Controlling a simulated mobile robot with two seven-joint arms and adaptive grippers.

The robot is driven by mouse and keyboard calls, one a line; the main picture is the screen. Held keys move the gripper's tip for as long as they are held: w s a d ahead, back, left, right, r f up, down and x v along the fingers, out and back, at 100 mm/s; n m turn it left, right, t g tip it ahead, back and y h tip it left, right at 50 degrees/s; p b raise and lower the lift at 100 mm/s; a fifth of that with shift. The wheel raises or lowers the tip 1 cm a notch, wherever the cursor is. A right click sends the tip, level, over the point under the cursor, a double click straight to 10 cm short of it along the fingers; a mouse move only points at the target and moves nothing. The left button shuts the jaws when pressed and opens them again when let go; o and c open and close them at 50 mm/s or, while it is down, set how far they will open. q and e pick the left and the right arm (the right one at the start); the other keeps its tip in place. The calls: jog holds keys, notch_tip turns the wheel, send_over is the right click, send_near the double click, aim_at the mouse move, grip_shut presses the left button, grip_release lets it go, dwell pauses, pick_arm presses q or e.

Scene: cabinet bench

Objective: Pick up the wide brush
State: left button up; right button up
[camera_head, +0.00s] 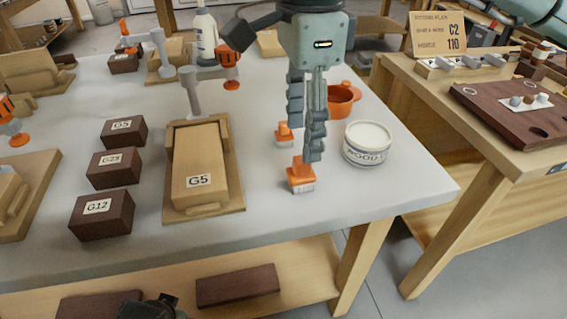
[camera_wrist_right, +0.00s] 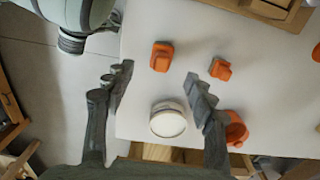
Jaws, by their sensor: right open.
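Two brushes with orange handles and pale bristles stand on the grey bench top. The nearer one looks wider, so I take it as the wide brush (camera_head: 301,178); it also shows in the right wrist view (camera_wrist_right: 161,55). The smaller brush (camera_head: 284,135) stands behind it and shows in the wrist view (camera_wrist_right: 221,69). My right gripper (camera_head: 305,143) points down above the brushes, open and empty; its fingers (camera_wrist_right: 160,72) show spread apart in the wrist view. A dark part at the bottom edge appears to be my left gripper (camera_head: 150,306), mostly cut off.
A white labelled tin (camera_head: 367,145) and an orange pot (camera_head: 343,99) stand right of the brushes. A wooden block marked G5 (camera_head: 200,163) on a board lies left. Dark labelled boxes (camera_head: 102,214) are farther left. Bare bench top lies in front of the brushes.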

aim_at(300, 157)
jog(key=shift+d+f, duration=0.1)
jog(key=shift+f, duration=0.4)
notch_tip(300, 157, down, 6)
jog(key=shift+w+f+p, duration=0.15)
jog(key=shift+f+p, duration=0.1)
jog(key=shift+p, duration=0.25)
jog(key=c, duration=1.2)
pick_arm(q)
notch_tip(300, 157, down, 2)
jog(key=shift+s+d+f, duration=0.1)
jog(key=shift+s, duration=0.05)
pick_arm(e)
jog(key=shift+r, duration=0.15)
